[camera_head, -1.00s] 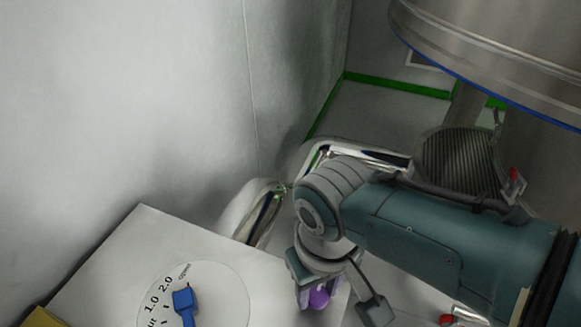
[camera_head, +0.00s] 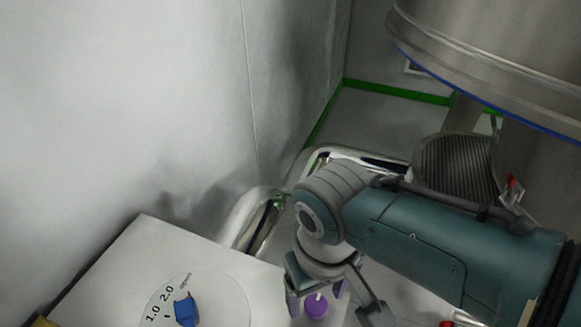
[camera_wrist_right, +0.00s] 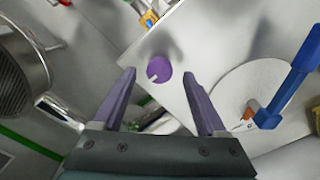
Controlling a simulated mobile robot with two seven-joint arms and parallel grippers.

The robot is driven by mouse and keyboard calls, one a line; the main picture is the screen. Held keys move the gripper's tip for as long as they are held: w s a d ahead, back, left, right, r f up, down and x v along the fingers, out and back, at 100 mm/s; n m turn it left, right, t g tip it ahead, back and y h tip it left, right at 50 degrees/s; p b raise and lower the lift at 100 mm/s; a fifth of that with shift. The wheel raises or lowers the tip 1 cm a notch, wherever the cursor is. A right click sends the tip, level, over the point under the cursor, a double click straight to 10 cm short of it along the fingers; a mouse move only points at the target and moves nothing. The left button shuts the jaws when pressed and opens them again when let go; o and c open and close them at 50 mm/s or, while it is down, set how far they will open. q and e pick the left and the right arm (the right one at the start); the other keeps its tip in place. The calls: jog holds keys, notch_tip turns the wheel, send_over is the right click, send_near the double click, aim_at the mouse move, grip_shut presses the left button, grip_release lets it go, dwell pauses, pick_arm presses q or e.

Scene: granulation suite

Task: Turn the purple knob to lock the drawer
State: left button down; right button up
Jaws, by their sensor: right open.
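The purple knob (camera_head: 316,306) sits on the pale cabinet panel near its right edge, with a short white pointer mark on it. In the right wrist view the purple knob (camera_wrist_right: 160,68) shows beyond and between my fingertips, its white mark toward the lower left. My right gripper (camera_head: 318,296) is open, with its purple fingers on either side of the knob in the head view. The right gripper (camera_wrist_right: 159,78) holds nothing, and a gap seems to separate its tips from the knob. The drawer cannot be made out. My left gripper is out of view.
A white dial with numbers (camera_head: 220,300) and a blue handle (camera_head: 185,308) is left of the knob; the blue handle (camera_wrist_right: 290,85) also shows in the wrist view. A bent metal rail (camera_head: 262,220) runs behind the panel. A large steel vessel (camera_head: 490,60) stands at upper right.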

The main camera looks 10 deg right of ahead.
aim_at(316, 304)
notch_tip(316, 304, up, 8)
jog(key=p, duration=0.3)
jog(key=shift+r, duration=0.2)
